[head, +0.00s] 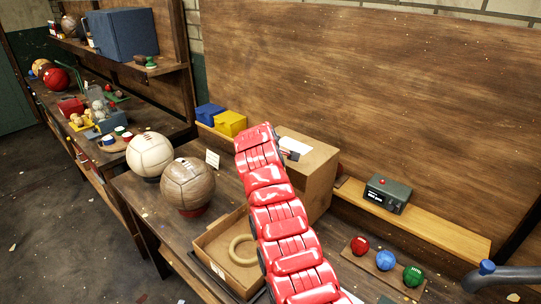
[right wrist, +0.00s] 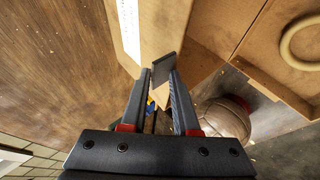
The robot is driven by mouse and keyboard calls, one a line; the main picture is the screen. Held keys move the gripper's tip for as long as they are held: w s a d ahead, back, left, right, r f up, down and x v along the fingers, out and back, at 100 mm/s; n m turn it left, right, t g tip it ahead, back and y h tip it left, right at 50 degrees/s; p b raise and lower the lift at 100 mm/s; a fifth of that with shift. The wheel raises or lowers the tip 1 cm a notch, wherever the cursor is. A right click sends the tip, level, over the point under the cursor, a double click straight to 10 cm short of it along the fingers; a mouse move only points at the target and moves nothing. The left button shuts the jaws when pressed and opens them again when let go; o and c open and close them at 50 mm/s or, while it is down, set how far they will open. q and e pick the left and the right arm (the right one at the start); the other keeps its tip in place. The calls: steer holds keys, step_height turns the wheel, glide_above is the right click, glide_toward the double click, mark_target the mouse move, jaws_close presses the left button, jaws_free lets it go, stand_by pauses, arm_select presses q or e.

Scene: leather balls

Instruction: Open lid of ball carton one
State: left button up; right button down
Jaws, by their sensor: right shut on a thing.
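A brown cardboard carton (head: 318,160) with a white label on top stands on the bench against the back board. Its lid looks down; the red arm hides its left side. My right gripper (head: 287,155) is at the carton's upper left edge, mostly hidden behind the arm. In the right wrist view the carton (right wrist: 165,25) fills the upper middle, and its corner lies between the fingertips of my right gripper (right wrist: 160,80). The gripper is shut on the carton's lid edge, though the exact contact is hard to see. My left gripper is not in view.
An open cardboard tray (head: 211,262) holding a pale ring (head: 243,250) lies in front of the carton. A brown leather ball (head: 188,186) and a cream ball (head: 149,154) stand to the left. A dark device (head: 387,194) and small coloured balls (head: 386,259) are to the right.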

steer(key=shift+d, duration=0.1)
stand_by(0.3)
steer(key=c, duration=1.1)
jaws_free()
steer(key=shift+o, duration=0.5)
steer(key=shift+w+f, duration=0.1)
steer(key=shift+w, duration=0.05)
steer(key=b+v, duration=0.7)
steer(key=v, duration=1)
steer(key=shift+r, duration=0.2)
